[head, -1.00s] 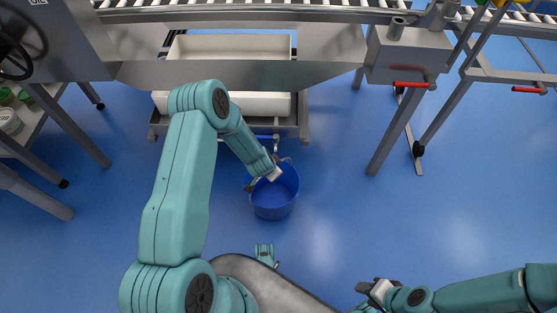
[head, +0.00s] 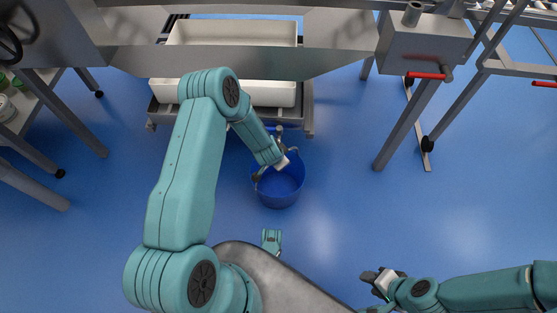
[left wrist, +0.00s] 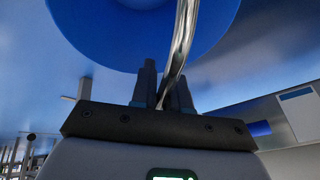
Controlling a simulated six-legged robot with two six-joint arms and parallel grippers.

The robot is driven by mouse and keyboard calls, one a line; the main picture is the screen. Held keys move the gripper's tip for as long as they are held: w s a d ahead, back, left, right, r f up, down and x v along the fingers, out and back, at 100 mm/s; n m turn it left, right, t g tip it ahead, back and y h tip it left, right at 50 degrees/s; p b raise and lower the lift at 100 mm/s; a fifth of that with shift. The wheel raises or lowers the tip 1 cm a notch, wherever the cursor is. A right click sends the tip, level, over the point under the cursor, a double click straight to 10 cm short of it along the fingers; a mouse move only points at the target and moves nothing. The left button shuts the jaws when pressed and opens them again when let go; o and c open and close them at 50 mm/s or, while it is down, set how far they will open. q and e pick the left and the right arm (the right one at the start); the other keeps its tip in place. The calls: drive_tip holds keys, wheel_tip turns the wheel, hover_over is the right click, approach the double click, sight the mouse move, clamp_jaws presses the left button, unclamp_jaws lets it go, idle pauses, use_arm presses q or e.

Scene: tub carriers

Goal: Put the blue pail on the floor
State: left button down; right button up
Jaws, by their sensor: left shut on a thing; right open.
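The blue pail (head: 279,190) is below my left arm in the head view, in front of the low trolley. My left gripper (left wrist: 163,88) is shut on the pail's thin metal handle (left wrist: 180,50), which passes between its two dark fingers. The pail's blue side also fills the top of the left wrist view (left wrist: 130,30). In the head view my left wrist partly covers the pail's rim. I cannot tell whether the pail's bottom touches the blue floor (head: 330,200). My right gripper (head: 367,291) is open and empty at the lower right, away from the pail.
A low trolley with a cream tub (head: 232,33) stands under the steel conveyor frame behind the pail. A steel box with a red handle (head: 426,75) and frame legs (head: 400,135) are to the right. Shelving stands at the left. Floor right of the pail is clear.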

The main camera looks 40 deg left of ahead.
use_arm(q)
drive_tip(key=shift+f, duration=0.1)
drive_tip(key=c, duration=1.1)
unclamp_jaws()
drive_tip(key=p+v, duration=0.5)
drive_tip(key=v, duration=0.7)
drive_tip(key=s+d+n+g+h, duration=0.1)
drive_tip(key=s+d, duration=0.4)
drive_tip(key=s+d+r+n+g+h, duration=0.1)
drive_tip(key=s+d+n+h, duration=0.1)
drive_tip(key=s+d, duration=0.4)
drive_tip(key=s+d+n+g+h, duration=0.2)
drive_tip(key=s+d, duration=0.4)
drive_tip(key=shift+d+r, duration=0.2)
drive_tip(key=shift+w, duration=0.1)
